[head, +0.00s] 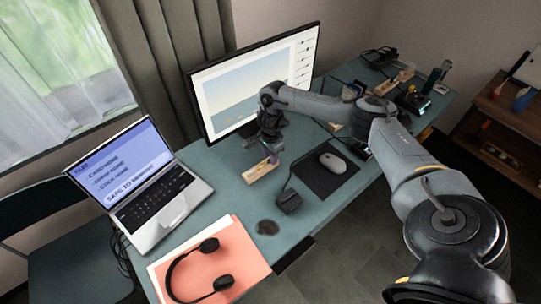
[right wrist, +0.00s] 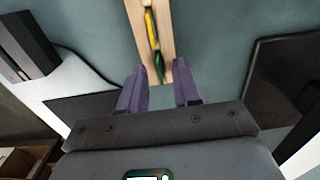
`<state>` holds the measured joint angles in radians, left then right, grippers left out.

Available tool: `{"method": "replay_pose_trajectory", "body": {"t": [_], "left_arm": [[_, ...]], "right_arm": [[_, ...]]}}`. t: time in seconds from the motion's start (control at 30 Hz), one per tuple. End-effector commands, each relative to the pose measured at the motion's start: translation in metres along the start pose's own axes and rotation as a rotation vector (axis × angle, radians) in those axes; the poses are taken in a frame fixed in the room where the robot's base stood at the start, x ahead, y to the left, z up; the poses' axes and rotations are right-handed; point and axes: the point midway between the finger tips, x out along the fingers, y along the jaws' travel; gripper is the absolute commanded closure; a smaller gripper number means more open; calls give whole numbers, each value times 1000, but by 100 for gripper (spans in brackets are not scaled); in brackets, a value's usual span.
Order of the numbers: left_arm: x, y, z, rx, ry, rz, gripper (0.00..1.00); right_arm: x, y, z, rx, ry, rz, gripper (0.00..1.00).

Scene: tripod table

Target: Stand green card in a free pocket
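A pale wooden holder (head: 262,170) lies on the teal table in front of the monitor. In the right wrist view the holder (right wrist: 165,30) runs up from between my fingertips. A yellow piece (right wrist: 151,28) and a green piece, seemingly the green card (right wrist: 159,66), show in its slot, the green one at the near end. How deep they sit I cannot tell. My right gripper (head: 268,148) hangs over the holder. In the wrist view its purple fingers (right wrist: 160,85) are apart, one on each side of the holder's near end, with nothing visibly clamped. My left gripper is not in view.
A monitor (head: 255,80) stands close behind my right gripper. Clear table lies left of the holder.

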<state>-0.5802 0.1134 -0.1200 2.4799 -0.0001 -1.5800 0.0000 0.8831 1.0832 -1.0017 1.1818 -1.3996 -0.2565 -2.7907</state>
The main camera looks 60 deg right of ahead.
Motion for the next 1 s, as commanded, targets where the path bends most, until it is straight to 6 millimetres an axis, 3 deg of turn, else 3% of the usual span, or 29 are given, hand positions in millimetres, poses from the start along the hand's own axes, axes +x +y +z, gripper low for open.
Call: {"method": "replay_pose_trajectory", "body": {"t": [0.37,0.53,0.8,1.0], "left_arm": [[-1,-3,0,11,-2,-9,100],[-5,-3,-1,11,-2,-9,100],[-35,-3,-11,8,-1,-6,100],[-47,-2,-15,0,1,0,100]], "right_arm": [[-7,0,0,0,0,-1,68],[-30,-1,0,-1,0,-3,68],[-81,-1,0,0,0,-3,68],[-102,-1,0,0,0,-2,68]]}}
